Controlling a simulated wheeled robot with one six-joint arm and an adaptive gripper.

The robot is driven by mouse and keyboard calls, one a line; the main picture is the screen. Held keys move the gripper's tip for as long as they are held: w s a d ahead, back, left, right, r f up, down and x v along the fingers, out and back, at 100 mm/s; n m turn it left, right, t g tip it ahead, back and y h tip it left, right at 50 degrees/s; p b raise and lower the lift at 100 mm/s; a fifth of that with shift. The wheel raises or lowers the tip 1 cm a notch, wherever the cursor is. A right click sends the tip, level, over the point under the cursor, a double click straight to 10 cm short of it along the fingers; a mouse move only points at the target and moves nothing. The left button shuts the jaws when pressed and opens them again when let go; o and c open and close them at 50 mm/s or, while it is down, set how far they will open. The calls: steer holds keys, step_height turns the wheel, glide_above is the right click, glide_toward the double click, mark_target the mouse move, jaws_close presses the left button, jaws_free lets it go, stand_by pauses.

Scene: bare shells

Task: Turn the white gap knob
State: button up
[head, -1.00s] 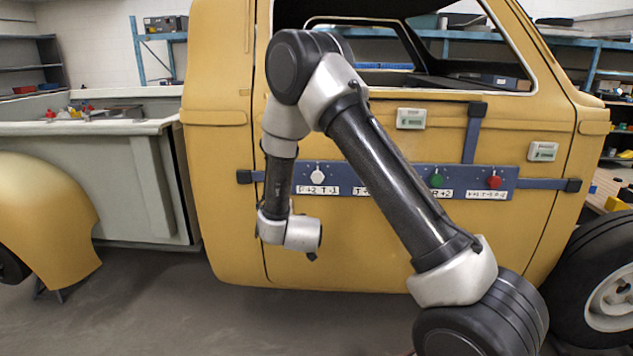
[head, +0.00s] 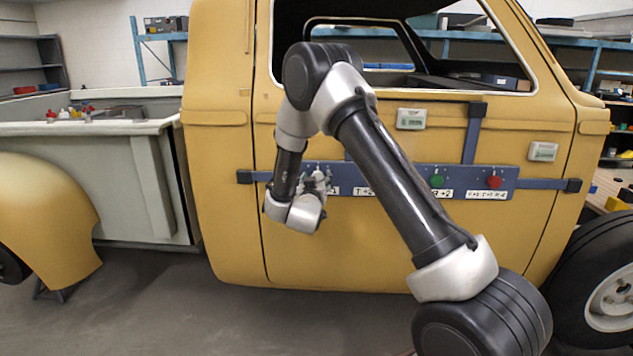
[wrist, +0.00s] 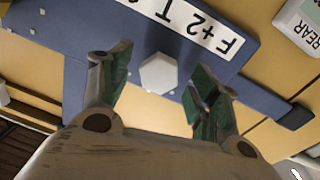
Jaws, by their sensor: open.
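The white gap knob (wrist: 158,73) is a hexagonal white knob on the blue bar (wrist: 240,82) in the wrist view. In the head view my wrist and gripper (head: 318,184) cover it almost wholly. My gripper (wrist: 160,66) is open in the wrist view, with one green-padded finger to each side of the knob. There is a gap between each finger and the knob, and whether they reach down past its face I cannot tell. A white label (wrist: 205,28) reading "F+2 T" lies beside the knob, upside down in the wrist view.
A green knob (head: 437,181) and a red knob (head: 493,182) sit further right on the same bar, across the yellow truck door (head: 370,270). Two small gauges (head: 411,118) (head: 542,151) are on the door above. The floor in front is clear.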

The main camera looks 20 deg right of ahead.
steer(key=c, duration=1)
steer(key=shift+m, duration=4.4)
steer(key=o, duration=1)
